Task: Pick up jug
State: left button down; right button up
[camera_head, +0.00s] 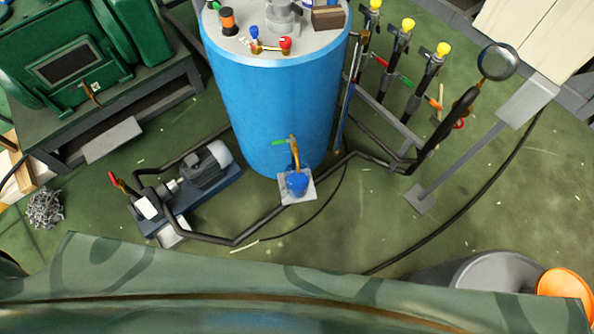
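A small blue vessel (297,184), which may be the jug, sits on a small pale plate (309,194) at the lower front of the big blue tank. A brass valve (294,150) with a green handle is right above it and hides part of it. The vessel is too small to make out a handle or spout. Neither of my grippers is in view.
The tall blue tank (272,105) stands in the middle. A motor-driven pump (202,172) and dark pipes (271,221) lie in front of it. Several yellow-knobbed valves (408,25) stand right. A grey bin (497,271) and orange object (566,289) are lower right.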

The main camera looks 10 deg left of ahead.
aim_at(296, 186)
jog(key=z, duration=2.4)
jog(key=u, duration=0.5)
jog(key=k+u, duration=0.1)
jog(key=u, duration=0.85)
jog(key=k+u, duration=0.1)
jog(key=u, duration=0.9)
jog(key=i+z, duration=0.35)
jog(key=i+j+z, duration=0.2)
jog(key=z, duration=0.2)
jog(key=i, duration=0.1)
